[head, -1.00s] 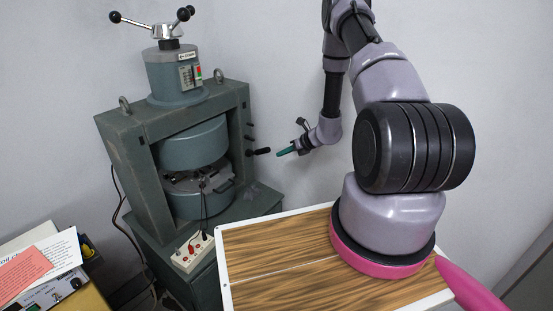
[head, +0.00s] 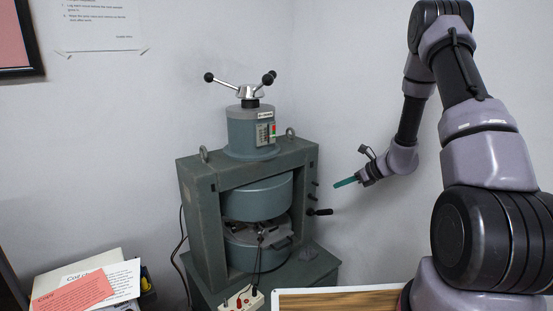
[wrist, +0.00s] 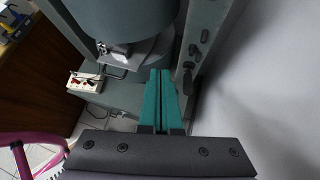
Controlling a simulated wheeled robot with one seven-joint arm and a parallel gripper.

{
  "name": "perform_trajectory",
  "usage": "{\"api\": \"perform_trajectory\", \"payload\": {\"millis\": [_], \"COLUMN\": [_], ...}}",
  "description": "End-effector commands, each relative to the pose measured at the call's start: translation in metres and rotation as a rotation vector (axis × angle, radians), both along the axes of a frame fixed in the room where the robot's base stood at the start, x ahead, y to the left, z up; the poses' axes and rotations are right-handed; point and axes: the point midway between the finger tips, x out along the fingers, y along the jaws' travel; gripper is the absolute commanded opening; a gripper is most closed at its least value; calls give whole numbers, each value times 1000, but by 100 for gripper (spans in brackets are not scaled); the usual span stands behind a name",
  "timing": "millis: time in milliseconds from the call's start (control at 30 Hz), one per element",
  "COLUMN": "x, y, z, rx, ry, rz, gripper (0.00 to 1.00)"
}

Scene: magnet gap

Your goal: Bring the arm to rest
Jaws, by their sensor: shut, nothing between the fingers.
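My arm reaches up and then down at the right of the head view. My gripper (head: 345,182), with teal fingers, hangs in the air to the right of the grey-green magnet frame (head: 202,226), close to the black-handled lever on its side. In the wrist view my gripper (wrist: 162,75) shows its two teal fingers together with nothing between them. The magnet's upper pole (head: 258,198) and lower pole (head: 255,252) have a gap between them, with a metal fixture (head: 262,229) in it. Whether the fingers touch the magnet cannot be told; they look apart from it.
A black lever handle (head: 320,212) sticks out from the magnet's right side. A white terminal box (head: 240,301) with leads stands in front; it also shows in the wrist view (wrist: 86,82). Papers (head: 75,293) lie at the lower left. The wall to the right is bare.

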Motion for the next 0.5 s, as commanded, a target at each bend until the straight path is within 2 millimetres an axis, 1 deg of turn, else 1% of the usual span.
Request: {"api": "perform_trajectory", "payload": {"millis": [33,67,100,167,200,267,300,367,400,467,500], "x": [-4,-9,-16,-28,-36,-51,-62,-79,-91,-110,-122], "y": [9,14,20,28,33,40,44,49,52,55,56], "z": [33,49,70,100,119,146,163,187,201,222,234], "rx": [-34,-56,-86,-135,-169,-222,-259,-317,-358,-421,-465], "ry": [-53,-80,-116,-170,-206,-260,-295,-348,-383,-435,-468], "rz": [71,115,173,260,316,398,453,534,587,663,714], "gripper": [0,0,0,0,0,0,0,0,0,0,0]}}
